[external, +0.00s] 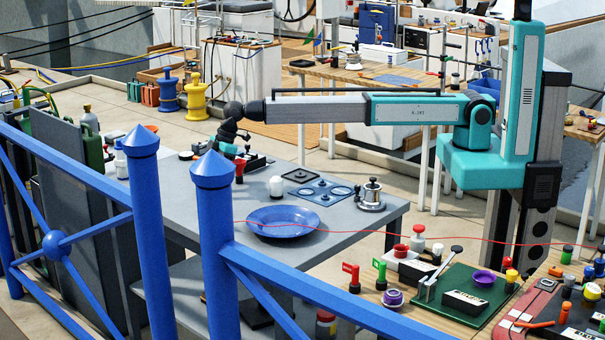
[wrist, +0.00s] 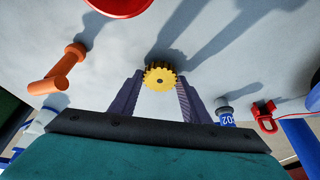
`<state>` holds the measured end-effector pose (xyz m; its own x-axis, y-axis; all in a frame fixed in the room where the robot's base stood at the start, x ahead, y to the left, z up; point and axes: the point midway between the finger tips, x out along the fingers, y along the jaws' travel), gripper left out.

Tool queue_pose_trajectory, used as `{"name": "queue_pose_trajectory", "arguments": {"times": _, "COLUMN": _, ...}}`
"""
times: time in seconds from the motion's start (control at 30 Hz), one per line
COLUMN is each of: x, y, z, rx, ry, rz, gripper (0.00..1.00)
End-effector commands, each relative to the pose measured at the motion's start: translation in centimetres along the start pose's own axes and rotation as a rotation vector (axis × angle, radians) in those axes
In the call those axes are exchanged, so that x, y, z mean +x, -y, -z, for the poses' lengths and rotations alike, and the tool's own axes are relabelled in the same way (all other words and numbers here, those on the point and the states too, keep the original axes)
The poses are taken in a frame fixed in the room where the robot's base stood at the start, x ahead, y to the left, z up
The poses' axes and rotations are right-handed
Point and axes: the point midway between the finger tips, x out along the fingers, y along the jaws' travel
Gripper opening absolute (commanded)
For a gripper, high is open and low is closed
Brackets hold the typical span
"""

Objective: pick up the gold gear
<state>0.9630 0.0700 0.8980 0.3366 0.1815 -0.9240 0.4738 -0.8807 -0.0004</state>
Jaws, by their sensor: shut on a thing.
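The gold gear (wrist: 160,78) is a toothed yellow disc with a small centre hole. In the wrist view it sits between the two dark ridged fingertips of my gripper (wrist: 159,81), which is shut on it. The grey table top shows behind the gear; I cannot tell whether the gear touches it. In the external view my gripper (external: 229,148) is low over the left part of the grey table (external: 345,226), partly behind a blue post, and the gear cannot be made out there.
In the wrist view an orange handled part (wrist: 58,72) lies to the left, a red round thing (wrist: 120,5) at the top, a blue-labelled cylinder (wrist: 225,116) and red clip (wrist: 265,115) to the right. A blue bowl (external: 284,222) stands on the table; blue railing (external: 214,240) runs in front.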

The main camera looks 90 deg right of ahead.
Motion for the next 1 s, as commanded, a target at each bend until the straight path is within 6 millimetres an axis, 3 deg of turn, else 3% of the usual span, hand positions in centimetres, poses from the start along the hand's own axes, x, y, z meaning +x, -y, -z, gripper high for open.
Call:
{"name": "queue_pose_trajectory", "arguments": {"times": 0.6, "x": -7.0, "y": -0.1, "z": 3.0, "rx": 0.000, "ry": -0.003, "rz": -0.001, "gripper": 0.16}}
{"name": "queue_pose_trajectory", "arguments": {"times": 1.0, "x": -8.3, "y": 0.0, "z": 3.4, "rx": 0.000, "ry": -0.001, "rz": 0.000, "gripper": 0.16}}
